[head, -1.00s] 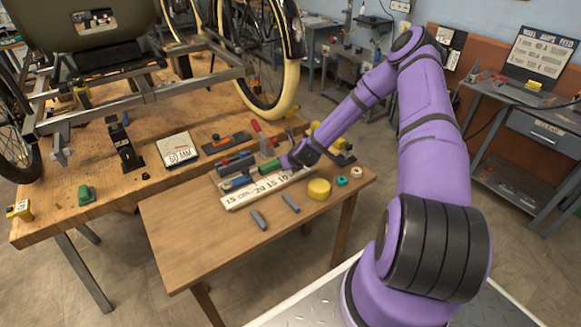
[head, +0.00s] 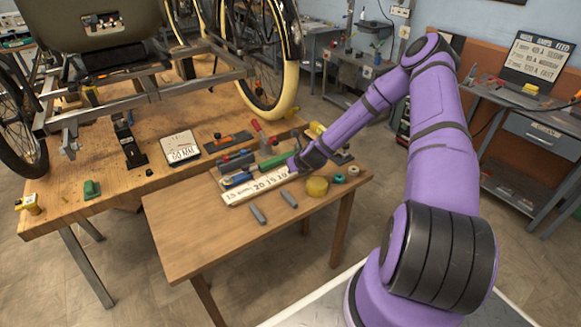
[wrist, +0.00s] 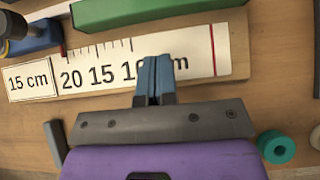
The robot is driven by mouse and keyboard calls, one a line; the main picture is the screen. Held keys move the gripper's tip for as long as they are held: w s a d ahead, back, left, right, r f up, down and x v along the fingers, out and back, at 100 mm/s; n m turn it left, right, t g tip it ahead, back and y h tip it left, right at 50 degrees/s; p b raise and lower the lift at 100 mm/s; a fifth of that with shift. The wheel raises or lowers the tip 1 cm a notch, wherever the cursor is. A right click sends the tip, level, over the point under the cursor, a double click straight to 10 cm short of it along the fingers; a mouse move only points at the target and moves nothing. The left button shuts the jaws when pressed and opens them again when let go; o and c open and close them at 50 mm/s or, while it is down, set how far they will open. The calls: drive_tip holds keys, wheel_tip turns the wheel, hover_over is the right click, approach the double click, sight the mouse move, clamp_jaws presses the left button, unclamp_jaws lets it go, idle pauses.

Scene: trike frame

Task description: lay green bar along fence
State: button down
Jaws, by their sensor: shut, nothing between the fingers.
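The green bar (head: 275,162) lies along the far side of the white measuring board (head: 240,193) on the small wooden table. In the wrist view the bar (wrist: 160,10) runs along the top, over the board's far edge, with its far side cut off. My gripper (head: 292,165) is over the board's right part. In the wrist view its blue fingertips (wrist: 154,68) are together and empty over the board's numbers, apart from the bar on its near side. I cannot tell which part is the fence, or whether the bar touches it.
A blue tool (wrist: 38,36) sits at the board's left end. Grey pieces (head: 258,214) lie in front of the board. A yellow round piece (head: 317,186) and a teal ring (head: 339,178) are to the right. The table's front is clear.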

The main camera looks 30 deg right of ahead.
drive_tip(key=v, duration=0.8)
drive_tip(key=shift+s, duration=0.15)
drive_tip(key=shift+r, duration=0.2)
